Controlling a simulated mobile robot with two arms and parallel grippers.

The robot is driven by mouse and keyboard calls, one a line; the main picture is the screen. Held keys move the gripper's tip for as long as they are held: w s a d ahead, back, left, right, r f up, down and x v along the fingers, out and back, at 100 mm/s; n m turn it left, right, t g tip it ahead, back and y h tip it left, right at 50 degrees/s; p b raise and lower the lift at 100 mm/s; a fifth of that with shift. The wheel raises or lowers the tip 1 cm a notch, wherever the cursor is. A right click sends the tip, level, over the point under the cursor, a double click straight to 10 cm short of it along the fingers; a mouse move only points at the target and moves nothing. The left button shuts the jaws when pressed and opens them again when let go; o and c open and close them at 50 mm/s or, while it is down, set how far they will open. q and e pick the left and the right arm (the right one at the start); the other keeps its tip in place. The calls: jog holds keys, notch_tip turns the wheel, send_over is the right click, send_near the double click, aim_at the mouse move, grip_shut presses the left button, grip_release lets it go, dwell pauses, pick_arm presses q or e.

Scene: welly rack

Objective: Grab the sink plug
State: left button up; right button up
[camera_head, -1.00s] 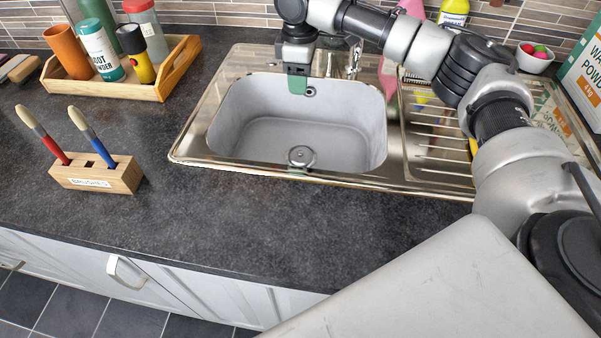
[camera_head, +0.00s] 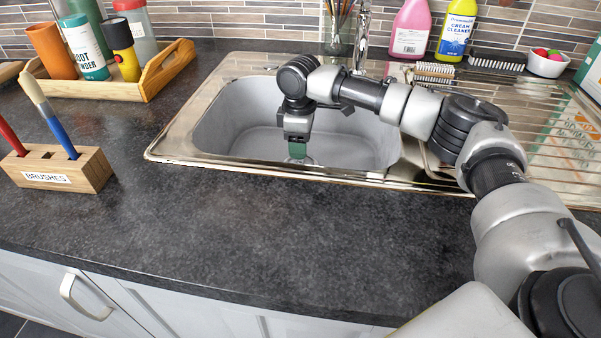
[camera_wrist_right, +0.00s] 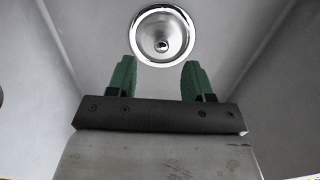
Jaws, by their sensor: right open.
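The sink plug (camera_wrist_right: 162,38), a round shiny metal disc with a small knob at its centre, lies on the floor of the grey sink (camera_head: 232,125). In the head view my right gripper hides most of it. My right gripper (camera_head: 297,153) points down into the sink over the plug. In the right wrist view its two green fingers (camera_wrist_right: 160,78) are spread apart with nothing between them. The plug shows just beyond the fingertips, roughly centred between them. My left gripper is not in view.
The steel sink rim (camera_head: 180,140) surrounds the basin, with the tap (camera_head: 362,40) behind. A brush block (camera_head: 60,168) and a wooden tray (camera_head: 165,75) stand left. Pink (camera_head: 411,30) and yellow (camera_head: 456,30) bottles stand behind. The front worktop is clear.

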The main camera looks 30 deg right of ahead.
aim_at(300, 162)
notch_tip(300, 162, down, 6)
jog(key=shift+s+f+b, duration=0.1)
jog(key=shift+b, duration=0.45)
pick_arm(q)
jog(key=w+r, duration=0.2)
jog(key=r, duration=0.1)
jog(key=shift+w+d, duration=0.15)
pick_arm(e)
grip_shut()
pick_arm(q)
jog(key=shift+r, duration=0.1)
pick_arm(e)
jog(key=shift+r, duration=0.25)
